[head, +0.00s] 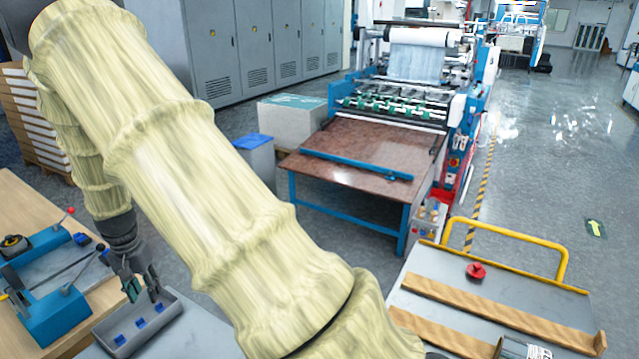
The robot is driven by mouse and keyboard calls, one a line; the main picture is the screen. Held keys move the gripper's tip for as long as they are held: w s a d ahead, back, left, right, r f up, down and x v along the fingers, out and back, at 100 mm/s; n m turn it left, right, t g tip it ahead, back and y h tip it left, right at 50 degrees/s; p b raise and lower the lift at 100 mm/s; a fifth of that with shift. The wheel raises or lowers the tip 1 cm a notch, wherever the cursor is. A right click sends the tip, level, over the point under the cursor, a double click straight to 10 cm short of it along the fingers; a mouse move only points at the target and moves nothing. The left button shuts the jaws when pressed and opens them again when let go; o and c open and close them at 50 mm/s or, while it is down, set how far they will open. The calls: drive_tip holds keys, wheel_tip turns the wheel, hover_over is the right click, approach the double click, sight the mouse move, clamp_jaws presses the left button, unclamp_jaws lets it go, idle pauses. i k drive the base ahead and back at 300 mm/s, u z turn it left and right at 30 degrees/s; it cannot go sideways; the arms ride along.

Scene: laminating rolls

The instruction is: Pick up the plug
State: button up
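My gripper (143,292) hangs at the lower left, pointing down over a grey tray (172,336). Its two dark fingers stand apart and I see nothing between them. A red, round, knobbed piece (476,271) sits on a grey cart (520,285) at the lower right, far from my gripper. It looks like a plug, but I cannot tell for sure which thing is the plug.
My arm crosses the middle and hides part of the floor and table. A wooden bench (25,205) with a blue fixture (55,318) stands left. Wooden bars (500,305) lie on the cart, which has a yellow handle (510,233). A laminating machine (385,150) stands behind.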

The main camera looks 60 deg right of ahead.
sight(475, 270)
drive_tip(key=z, duration=3.15)
